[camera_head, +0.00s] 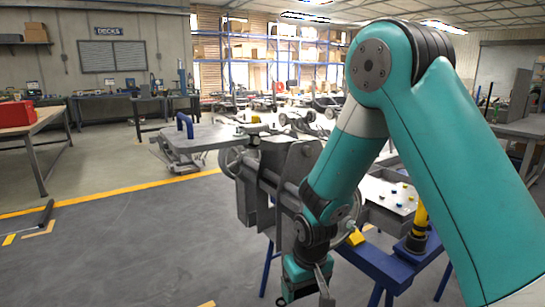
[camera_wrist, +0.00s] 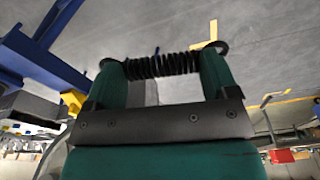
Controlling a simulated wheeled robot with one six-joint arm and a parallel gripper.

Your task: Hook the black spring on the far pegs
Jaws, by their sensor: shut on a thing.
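The black spring (camera_wrist: 165,65) shows in the wrist view as a coil stretched crosswise between the two green fingers of my gripper (camera_wrist: 160,75). A dark rounded end shows at each side of it, by the fingertips. My gripper is shut on the spring. In the head view my gripper (camera_head: 308,284) hangs low at the bottom centre, in front of the grey chassis assembly (camera_head: 262,185). The spring cannot be made out there. I cannot pick out the far pegs; my arm covers part of the chassis.
A pale panel with blue and yellow knobs (camera_head: 392,192) and a blue frame (camera_head: 385,268) stand right of my gripper. The blue frame also shows in the wrist view (camera_wrist: 40,58). A grey cart with a blue handle (camera_head: 185,140) stands behind. The floor at left is mostly clear.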

